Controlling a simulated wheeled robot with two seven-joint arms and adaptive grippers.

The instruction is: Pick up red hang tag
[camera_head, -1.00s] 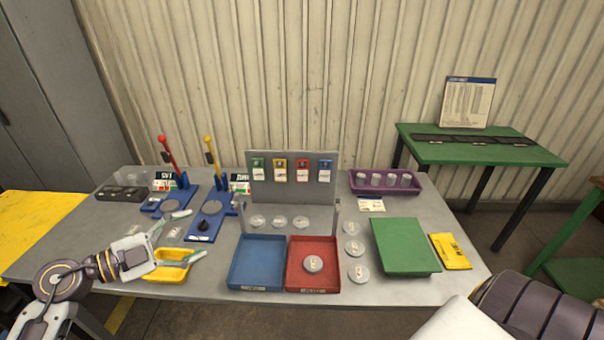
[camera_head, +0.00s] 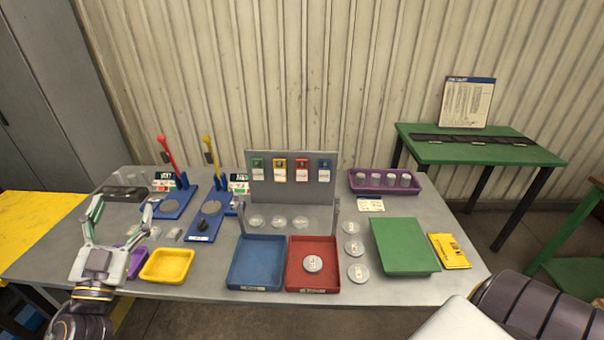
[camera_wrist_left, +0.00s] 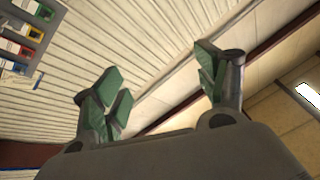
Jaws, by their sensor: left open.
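The red hang tag (camera_head: 302,170) hangs on the upright grey board (camera_head: 290,190) at the back middle of the table. It is third from the left, between a yellow tag (camera_head: 280,170) and a blue tag (camera_head: 325,170); a green tag (camera_head: 257,168) hangs at the far left. My left gripper (camera_head: 122,210) is open and empty, fingers pointing up, over the left part of the table and well left of the board. In the left wrist view, the open fingers (camera_wrist_left: 160,90) face the wall, and the tags show at the upper left. My right gripper is out of view.
A blue tray (camera_head: 257,284) and a red tray (camera_head: 313,288) stand in front of the board. Two lever presses, one with a red lever (camera_head: 170,158), one with a yellow lever (camera_head: 213,158), stand between my left gripper and the board. A yellow bin (camera_head: 167,280) is beside the gripper.

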